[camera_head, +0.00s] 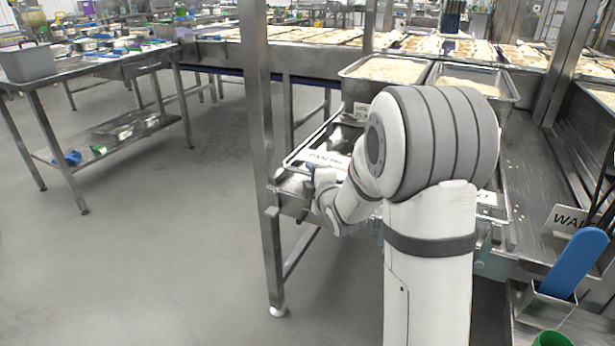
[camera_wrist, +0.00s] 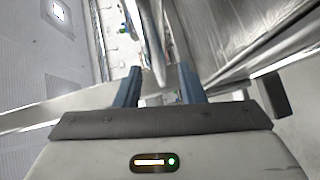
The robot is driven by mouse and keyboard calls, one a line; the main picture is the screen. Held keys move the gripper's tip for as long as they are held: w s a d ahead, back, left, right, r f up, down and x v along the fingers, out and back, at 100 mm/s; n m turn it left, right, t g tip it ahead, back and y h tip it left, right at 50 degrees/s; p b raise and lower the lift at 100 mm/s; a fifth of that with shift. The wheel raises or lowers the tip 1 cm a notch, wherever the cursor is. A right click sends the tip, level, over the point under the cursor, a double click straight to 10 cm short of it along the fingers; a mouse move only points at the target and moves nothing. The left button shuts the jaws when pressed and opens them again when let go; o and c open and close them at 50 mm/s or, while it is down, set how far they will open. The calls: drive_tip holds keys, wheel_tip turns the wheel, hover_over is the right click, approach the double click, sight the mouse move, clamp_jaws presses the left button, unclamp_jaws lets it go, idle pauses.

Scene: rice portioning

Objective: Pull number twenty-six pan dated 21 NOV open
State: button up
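A shallow metal pan (camera_head: 306,150) sits on the steel stand, left of my arm, with a white card (camera_head: 326,160) at its front. The card's print is too small to read, so I cannot tell its number or date. A second white card (camera_head: 487,198) shows partly to the right of my arm. In the wrist view my gripper (camera_wrist: 160,82) has its two blue-grey fingers apart. A pale metal edge (camera_wrist: 152,45) lies beyond and partly between the fingertips; I cannot tell if they touch it. In the head view my wrist hides most of the gripper, near the pan's front.
Two deep pans of rice, left (camera_head: 388,70) and right (camera_head: 470,82), stand behind my arm. A steel post (camera_head: 258,110) rises left of the pan. A blue-handled tool (camera_head: 572,262) stands in a holder at the right. The floor (camera_head: 150,260) at left is clear.

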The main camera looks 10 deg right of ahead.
drive_tip(key=shift+x, duration=1.35)
drive_tip(key=shift+c, duration=0.6)
clamp_jaws()
